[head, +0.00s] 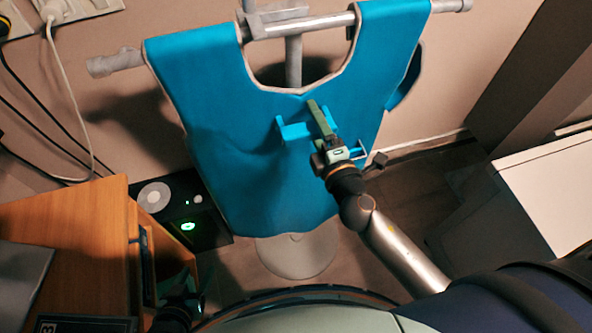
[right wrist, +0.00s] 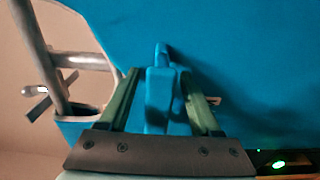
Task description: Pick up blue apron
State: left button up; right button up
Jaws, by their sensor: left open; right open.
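The blue apron (head: 235,130) hangs on a grey stand, draped over its horizontal bar with pale trim at the neck. A blue strap-like piece (head: 293,131) stands out from its front. My right gripper (head: 320,118) is at the apron's front, right of centre, beside this piece. In the right wrist view, a blue tab (right wrist: 163,95) lies between the open green fingers of this gripper, and the apron (right wrist: 240,50) fills most of the background. Whether the fingers touch the tab I cannot tell. My left gripper (head: 182,298) is low at the left, dark, open and away from the apron.
The stand's bar (head: 310,25) ends in knobs, and its round base (head: 297,256) is on the floor. A wooden cabinet (head: 75,245) is at the left, near a dark device with a green light (head: 188,226). A white-topped unit (head: 550,185) is at the right. Cables hang at the left wall.

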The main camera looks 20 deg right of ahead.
jog(key=shift+s+r, duration=0.1)
jog(key=shift+s, duration=0.05)
jog(key=shift+c, duration=0.6)
grip_shut()
dwell(0.6)
jog(key=shift+r, duration=0.2)
